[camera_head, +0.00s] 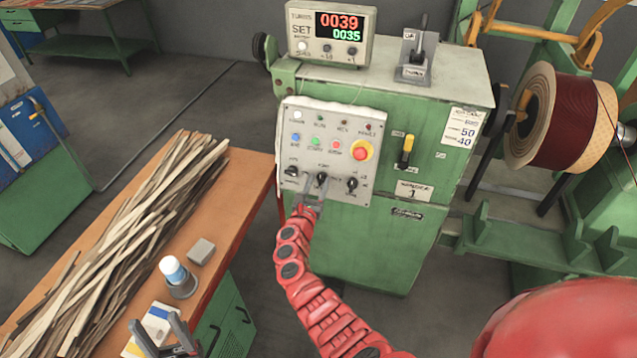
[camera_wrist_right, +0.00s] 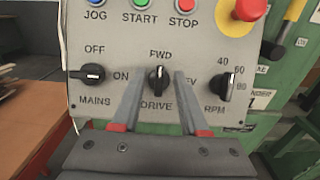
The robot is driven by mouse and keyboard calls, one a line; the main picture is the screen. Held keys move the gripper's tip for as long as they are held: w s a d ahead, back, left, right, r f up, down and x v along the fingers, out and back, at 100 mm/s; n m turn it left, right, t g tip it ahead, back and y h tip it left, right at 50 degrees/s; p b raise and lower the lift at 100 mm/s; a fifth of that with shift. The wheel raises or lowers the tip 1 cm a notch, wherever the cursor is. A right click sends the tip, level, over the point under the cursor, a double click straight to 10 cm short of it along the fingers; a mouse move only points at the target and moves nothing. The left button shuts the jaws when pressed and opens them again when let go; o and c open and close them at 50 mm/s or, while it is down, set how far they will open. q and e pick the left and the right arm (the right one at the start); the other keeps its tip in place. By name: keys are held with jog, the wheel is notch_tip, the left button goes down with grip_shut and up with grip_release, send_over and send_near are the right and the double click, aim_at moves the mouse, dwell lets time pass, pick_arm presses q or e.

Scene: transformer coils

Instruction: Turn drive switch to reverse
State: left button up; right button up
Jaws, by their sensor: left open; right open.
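The drive switch (camera_wrist_right: 158,79) is a black knob on the grey control panel (camera_head: 355,115), and it also shows in the head view (camera_head: 321,178). Its handle stands upright, with FWD printed above it and DRIVE below. The REV label to its right is partly hidden by a finger. My right gripper (camera_wrist_right: 159,80) is open, with one fingertip on each side of the knob; I cannot tell whether they touch it. In the head view the right gripper (camera_head: 314,185) is in front of the panel's lower row. My left gripper (camera_head: 160,330) is open over the workbench.
The mains switch (camera_wrist_right: 92,75) is left of the drive switch and the RPM knob (camera_wrist_right: 222,88) is right. A red stop button (camera_head: 362,150) is above. The workbench (camera_head: 225,215) holds wooden strips (camera_head: 120,235), a grey block (camera_head: 201,251) and a white-and-blue container (camera_head: 174,270).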

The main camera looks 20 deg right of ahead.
jog(key=shift+w+d+r, duration=0.1)
jog(key=shift+w+d, duration=0.05)
jog(key=shift+w, duration=0.05)
grip_shut()
